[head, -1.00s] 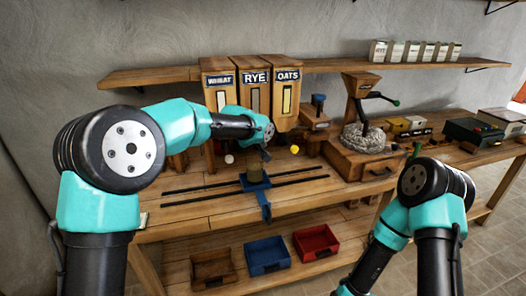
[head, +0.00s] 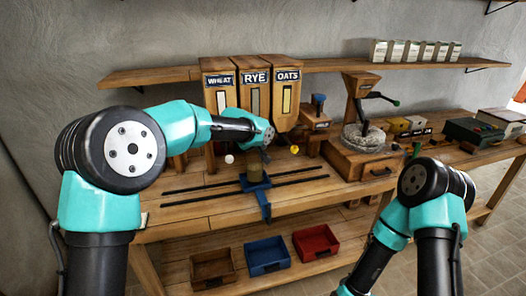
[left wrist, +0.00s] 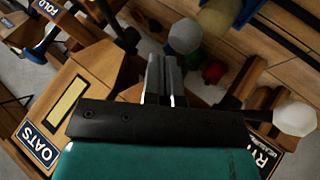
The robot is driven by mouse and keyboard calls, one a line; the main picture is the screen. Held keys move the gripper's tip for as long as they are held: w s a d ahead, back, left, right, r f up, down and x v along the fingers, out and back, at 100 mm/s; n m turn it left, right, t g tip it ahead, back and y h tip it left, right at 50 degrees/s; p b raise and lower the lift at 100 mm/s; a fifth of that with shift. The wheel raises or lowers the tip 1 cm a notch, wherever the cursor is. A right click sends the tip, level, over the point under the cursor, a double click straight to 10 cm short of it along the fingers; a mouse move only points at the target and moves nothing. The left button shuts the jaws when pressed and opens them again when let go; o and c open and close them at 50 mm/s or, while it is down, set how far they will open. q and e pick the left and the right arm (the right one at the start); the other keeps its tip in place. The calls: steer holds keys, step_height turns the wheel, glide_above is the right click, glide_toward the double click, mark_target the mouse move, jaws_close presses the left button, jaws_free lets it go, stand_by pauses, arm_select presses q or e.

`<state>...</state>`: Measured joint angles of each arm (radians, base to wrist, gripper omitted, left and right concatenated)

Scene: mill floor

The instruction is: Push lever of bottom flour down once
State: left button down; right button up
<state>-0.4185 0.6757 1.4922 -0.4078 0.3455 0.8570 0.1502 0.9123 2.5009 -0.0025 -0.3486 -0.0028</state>
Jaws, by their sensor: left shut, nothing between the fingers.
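Three wooden flour hoppers stand side by side at the back of the bench: wheat (head: 220,99), rye (head: 254,101) and oats (head: 286,103). A white lever knob (head: 229,159) shows below wheat and a yellow knob (head: 295,149) below oats. The rye lever is hidden behind my left arm in the head view. My left gripper (head: 266,152) is shut and empty, in front of the rye hopper's lower end. In the left wrist view its fingers (left wrist: 163,80) are together beside a pale knob (left wrist: 185,36), with a red knob (left wrist: 214,70) beyond. My right gripper is out of view.
A blue carriage (head: 258,182) bearing a tan cylinder (head: 255,166) sits on dark rails below the gripper. A stone mill (head: 363,138) stands to the right. Wooden, blue and red trays (head: 267,257) lie on the lower shelf.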

arm_select(q)
steer(key=shift+f, duration=2.2)
stand_by(2.5)
steer(key=shift+r, duration=0.1)
stand_by(0.3)
steer(key=shift+r, duration=2.95)
steer(key=shift+r, duration=2.5)
